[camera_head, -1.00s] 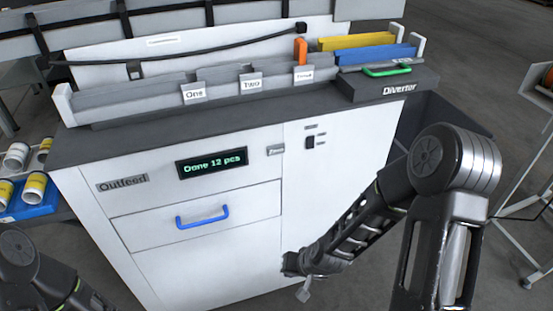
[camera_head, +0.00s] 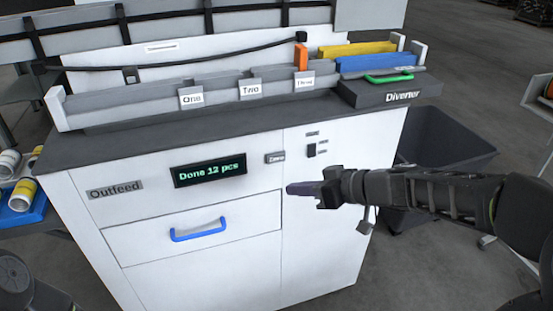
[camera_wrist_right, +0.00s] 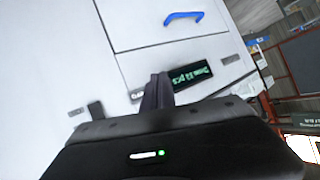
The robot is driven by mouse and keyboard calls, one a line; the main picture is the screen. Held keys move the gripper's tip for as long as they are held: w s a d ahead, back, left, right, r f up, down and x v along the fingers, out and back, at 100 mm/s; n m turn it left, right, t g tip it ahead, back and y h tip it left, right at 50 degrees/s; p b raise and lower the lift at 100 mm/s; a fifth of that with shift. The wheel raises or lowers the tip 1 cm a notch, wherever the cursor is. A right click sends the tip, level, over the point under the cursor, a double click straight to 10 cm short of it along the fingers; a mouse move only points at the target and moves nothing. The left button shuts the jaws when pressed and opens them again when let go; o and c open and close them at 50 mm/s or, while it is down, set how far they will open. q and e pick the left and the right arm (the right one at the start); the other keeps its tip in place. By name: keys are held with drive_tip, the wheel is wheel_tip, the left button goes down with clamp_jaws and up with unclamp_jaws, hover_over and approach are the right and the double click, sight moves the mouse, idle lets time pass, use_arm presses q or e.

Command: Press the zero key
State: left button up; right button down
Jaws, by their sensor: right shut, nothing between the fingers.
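The zero key (camera_head: 275,157) is a small grey labelled key on the white cabinet front, just right of the display (camera_head: 210,170), which reads "Done 12 pcs". My right gripper (camera_head: 290,188) is shut and empty. In the head view its tips appear below and slightly right of the key; I cannot tell how far they are from the panel. In the right wrist view the shut fingers (camera_wrist_right: 158,85) point at the panel, and the key (camera_wrist_right: 137,94) shows partly beside them, left of the display (camera_wrist_right: 192,75). My left gripper is not in view; only part of my left arm shows at lower left.
A drawer with a blue handle (camera_head: 199,231) is below the display. A small black switch (camera_head: 311,150) is right of the key. A dark bin (camera_head: 445,150) stands at right.

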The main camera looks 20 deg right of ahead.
drive_tip(key=shift+w, duration=0.15)
drive_tip(key=p, duration=0.4)
approach(276, 158)
drive_tip(key=shift+w+a+f, duration=0.4)
drive_tip(key=shift+a+f, duration=0.3)
drive_tip(key=shift+a, duration=0.05)
drive_tip(key=shift+w+a+f, duration=0.4)
drive_tip(key=shift+a+f, duration=0.3)
drive_tip(key=shift+a, duration=0.05)
drive_tip(key=shift+w+a+f, duration=0.4)
drive_tip(key=shift+a+f, duration=0.3)
drive_tip(key=shift+a, duration=0.1)
drive_tip(key=shift+b, duration=0.3)
drive_tip(key=shift+w+b, duration=0.45)
